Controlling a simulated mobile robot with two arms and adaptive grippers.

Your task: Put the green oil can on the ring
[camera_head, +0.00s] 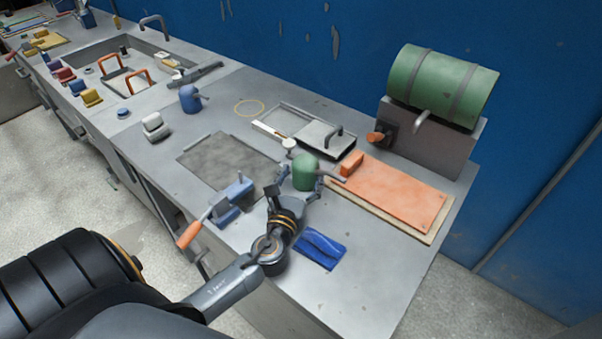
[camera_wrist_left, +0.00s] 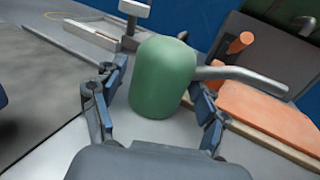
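The green oil can (camera_head: 305,173) stands upright on the grey worktop, with its grey spout pointing right. It also shows large in the left wrist view (camera_wrist_left: 163,78). My left gripper (camera_head: 294,189) is open, with its fingers on either side of the can. In the left wrist view a gap shows between the left finger and the can; the right finger is close to it, and contact is unclear. The ring (camera_head: 249,107) is a thin yellow circle lying empty on the worktop farther back. My right gripper is not in view.
An orange board (camera_head: 395,192) lies right of the can, and a green drum (camera_head: 440,85) on a grey box stands behind. A blue clamp (camera_head: 232,196) with orange handle, a blue cloth (camera_head: 319,249) and a metal tray (camera_head: 322,138) are nearby. A blue can (camera_head: 189,98) stands left of the ring.

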